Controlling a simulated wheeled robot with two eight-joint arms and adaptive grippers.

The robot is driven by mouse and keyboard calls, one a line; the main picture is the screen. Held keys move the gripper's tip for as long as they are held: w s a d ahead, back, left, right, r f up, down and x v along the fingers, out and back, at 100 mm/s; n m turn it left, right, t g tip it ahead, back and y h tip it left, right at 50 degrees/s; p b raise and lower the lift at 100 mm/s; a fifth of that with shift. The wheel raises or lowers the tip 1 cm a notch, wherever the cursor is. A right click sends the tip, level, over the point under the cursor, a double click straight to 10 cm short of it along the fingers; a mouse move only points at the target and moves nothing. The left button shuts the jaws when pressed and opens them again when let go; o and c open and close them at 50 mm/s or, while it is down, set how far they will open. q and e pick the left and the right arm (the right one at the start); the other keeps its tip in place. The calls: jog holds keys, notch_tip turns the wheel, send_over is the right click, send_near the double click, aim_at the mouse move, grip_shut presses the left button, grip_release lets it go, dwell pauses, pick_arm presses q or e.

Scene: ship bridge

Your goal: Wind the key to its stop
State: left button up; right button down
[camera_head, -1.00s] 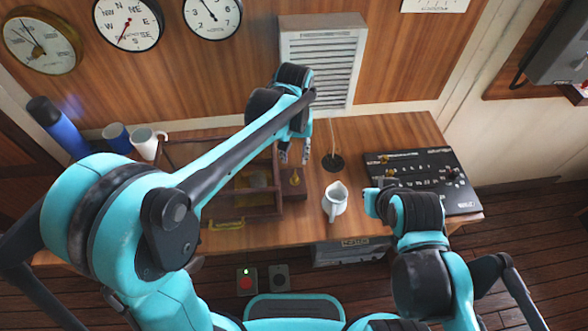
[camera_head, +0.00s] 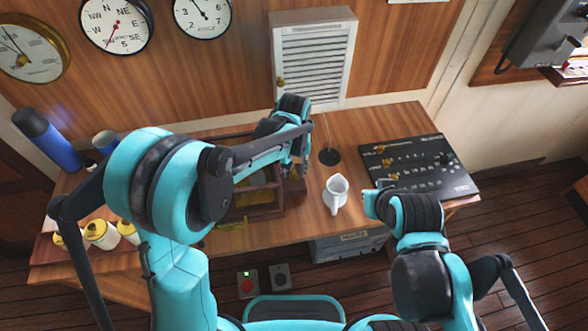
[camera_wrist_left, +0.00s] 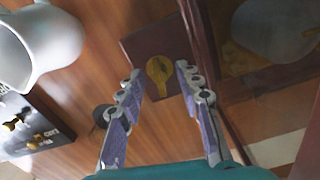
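A brass key (camera_wrist_left: 159,69) sits on a small dark reddish-brown plate beside the wooden case, in the left wrist view. In the head view my left gripper and forearm mostly hide it. My left gripper (camera_wrist_left: 158,77) is open, its two fingertips apart on either side of the key in the picture; contact is not visible. In the head view the left gripper (camera_head: 300,165) points down at the right end of the case (camera_head: 262,211). My right gripper (camera_head: 371,196) is over the desk, right of the white jug; its fingers are too unclear to read.
The white jug (camera_head: 335,193) stands just right of the case, with a black switch panel (camera_head: 420,165) farther right. A dark round base with a thin rod (camera_head: 329,156) stands behind the jug. A blue flask (camera_head: 46,138) and yellow-and-white jars (camera_head: 101,234) are at the left.

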pick_arm(q)
grip_shut()
